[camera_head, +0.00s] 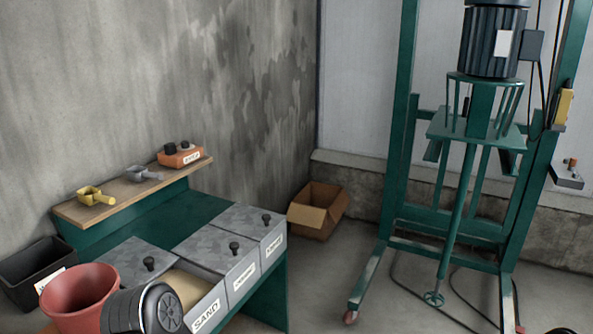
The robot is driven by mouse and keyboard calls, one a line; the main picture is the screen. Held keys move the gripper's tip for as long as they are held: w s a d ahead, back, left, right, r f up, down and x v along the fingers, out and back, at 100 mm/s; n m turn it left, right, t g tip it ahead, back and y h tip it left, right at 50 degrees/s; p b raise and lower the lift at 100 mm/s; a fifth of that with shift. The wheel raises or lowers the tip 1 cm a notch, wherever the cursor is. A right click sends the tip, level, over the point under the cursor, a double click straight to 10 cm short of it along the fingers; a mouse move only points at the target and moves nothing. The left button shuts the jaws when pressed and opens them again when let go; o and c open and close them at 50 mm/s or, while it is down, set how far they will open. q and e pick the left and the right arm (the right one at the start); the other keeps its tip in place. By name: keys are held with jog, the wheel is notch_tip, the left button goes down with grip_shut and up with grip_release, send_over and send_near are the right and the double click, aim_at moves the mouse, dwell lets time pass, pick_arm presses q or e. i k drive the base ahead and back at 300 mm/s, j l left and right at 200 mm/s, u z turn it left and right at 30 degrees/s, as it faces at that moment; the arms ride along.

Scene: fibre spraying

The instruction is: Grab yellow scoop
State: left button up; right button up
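The yellow scoop (95,196) lies on the wooden shelf (135,189) along the wall, near the shelf's left end. Nothing touches it from above. A dark rounded part at the lower left looks like a link of my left arm and stands in front of the bench, well below the scoop. No fingers of my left gripper show. My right gripper does not show either.
A grey scoop (146,174) and an orange box (181,155) share the shelf. Below are lidded bins (217,247), the sand bin (206,309) partly uncovered. A red bucket (78,296) and black bin (30,268) stand left; a cardboard box (317,211) and green mixer (399,150) stand right.

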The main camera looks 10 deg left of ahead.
aim_at(99, 198)
jog(key=u, duration=1.4)
